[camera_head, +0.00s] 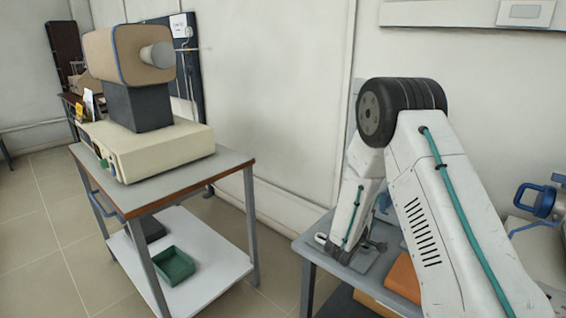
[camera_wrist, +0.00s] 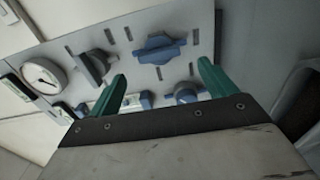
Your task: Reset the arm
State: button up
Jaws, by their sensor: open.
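My arm reaches over a grey table on the right in the head view, bent at a black ribbed joint. My gripper (camera_wrist: 160,85) shows in the wrist view with two green fingers wide apart and nothing between them. Beyond the fingers is a light grey panel (camera_wrist: 200,35) with a round white gauge (camera_wrist: 42,77), a blue handle (camera_wrist: 160,48) and a grey valve-like fitting (camera_wrist: 95,66). The fingers appear apart from these parts. In the head view the gripper itself is hard to make out behind the arm links.
A cart (camera_head: 230,170) on the left carries a beige furnace-like device (camera_head: 130,55) on a cream base. A green tray (camera_head: 174,266) lies on its lower shelf. An orange object (camera_head: 402,277) and blue-handled equipment (camera_head: 540,200) are near my arm. Floor (camera_head: 35,220) at left is clear.

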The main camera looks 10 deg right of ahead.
jog(key=s+g, duration=0.1)
jog(key=s+d+f+g, duration=0.1)
jog(key=s, duration=0.1)
jog(key=s+d+g+h, duration=0.1)
jog(key=shift+s+f+n, duration=0.2)
jog(key=shift+f+n, duration=0.1)
jog(key=s+r+m+g+y, duration=0.1)
jog(key=s+r+m+g, duration=0.1)
jog(key=s+r+g, duration=0.35)
jog(key=s+r+m+g+y, duration=0.1)
jog(key=s+r+m+g, duration=0.15)
jog(key=s+g, duration=0.6)
jog(key=s+a+r+m+t+y, duration=0.2)
jog(key=s+a+r+y, duration=0.4)
jog(key=s, duration=0.5)
jog(key=s+a+r+m+t+y, duration=0.1)
jog(key=s+a+r+t+y, duration=0.4)
jog(key=s+a+r, duration=0.5)
jog(key=shift+s+a+m+y, duration=0.35)
jog(key=shift+s+a+y, duration=0.8)
jog(key=shift+a, duration=0.5)
